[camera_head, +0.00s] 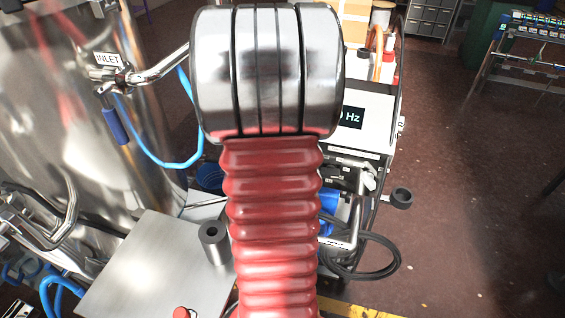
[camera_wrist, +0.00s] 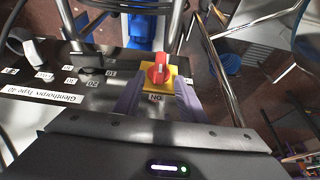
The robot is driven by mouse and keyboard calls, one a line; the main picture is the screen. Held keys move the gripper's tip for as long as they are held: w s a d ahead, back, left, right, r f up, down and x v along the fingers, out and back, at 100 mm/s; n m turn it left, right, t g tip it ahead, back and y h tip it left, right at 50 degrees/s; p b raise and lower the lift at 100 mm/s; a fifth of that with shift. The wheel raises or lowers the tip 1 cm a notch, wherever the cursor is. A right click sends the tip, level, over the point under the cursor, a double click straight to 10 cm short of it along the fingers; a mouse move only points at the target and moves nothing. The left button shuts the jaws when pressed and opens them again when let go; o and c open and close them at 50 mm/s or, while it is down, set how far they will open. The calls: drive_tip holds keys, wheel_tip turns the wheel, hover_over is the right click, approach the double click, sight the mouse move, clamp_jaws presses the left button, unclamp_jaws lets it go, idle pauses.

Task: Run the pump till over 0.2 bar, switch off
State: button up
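In the wrist view a red rotary switch (camera_wrist: 157,73) sits on a yellow plate (camera_wrist: 173,71) on a dark panel (camera_wrist: 60,92). The word ON is on the plate's near side; I cannot tell surely which way the switch is turned. My gripper (camera_wrist: 157,88) is open, its two purple-grey fingers on either side of the plate, with nothing gripped between them. In the head view, a display (camera_head: 352,117) on a pale box shows Hz, its number partly hidden by my arm. A blue motor-like body (camera_head: 328,200) is below it. I see no bar reading.
A steel tank (camera_head: 70,120) with an INLET label, valve and blue hose (camera_head: 150,150) stands left. A flat metal plate (camera_head: 145,265) lies in front. A black cable (camera_head: 375,262) lies on the floor by the pump cart. The floor at right (camera_head: 460,200) is clear.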

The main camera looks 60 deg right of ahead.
drive_tip(key=shift+x, duration=3.55)
drive_tip(key=shift+c, duration=0.3)
